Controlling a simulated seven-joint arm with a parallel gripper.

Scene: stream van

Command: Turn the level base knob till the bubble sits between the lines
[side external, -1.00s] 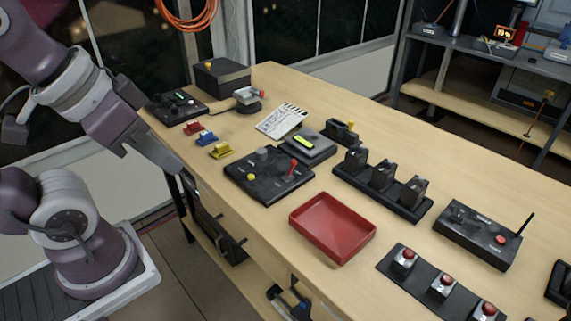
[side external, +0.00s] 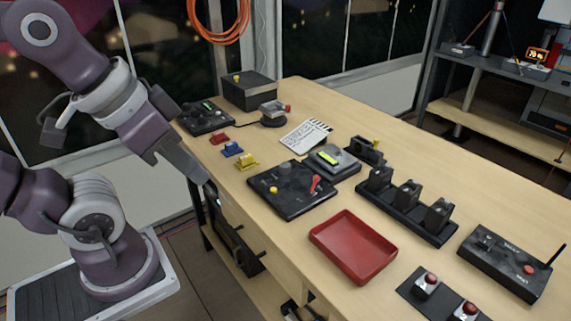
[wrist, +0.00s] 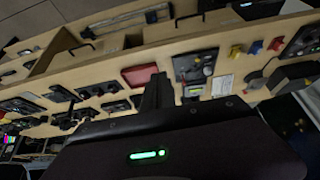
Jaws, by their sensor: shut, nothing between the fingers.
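The level (side external: 345,166) is a small grey block with a yellow-green vial (side external: 328,158) on top, at mid-table in the side view. The bubble and its lines are too small to make out. A black block with a yellow knob (side external: 376,143) stands just behind it; I cannot tell whether that is the level's base knob. My gripper (side external: 211,190) is shut and empty by the table's near left edge, well left of the level and apart from it. In the wrist view my gripper (wrist: 156,88) points toward the table, and the level (wrist: 193,91) shows right of it.
A black panel (side external: 290,205) with a red lever and yellow knob lies between my gripper and the level. A red tray (side external: 352,246), a black rack (side external: 405,217) and small coloured blocks (side external: 232,149) are around it. Bare wood (side external: 440,150) lies behind.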

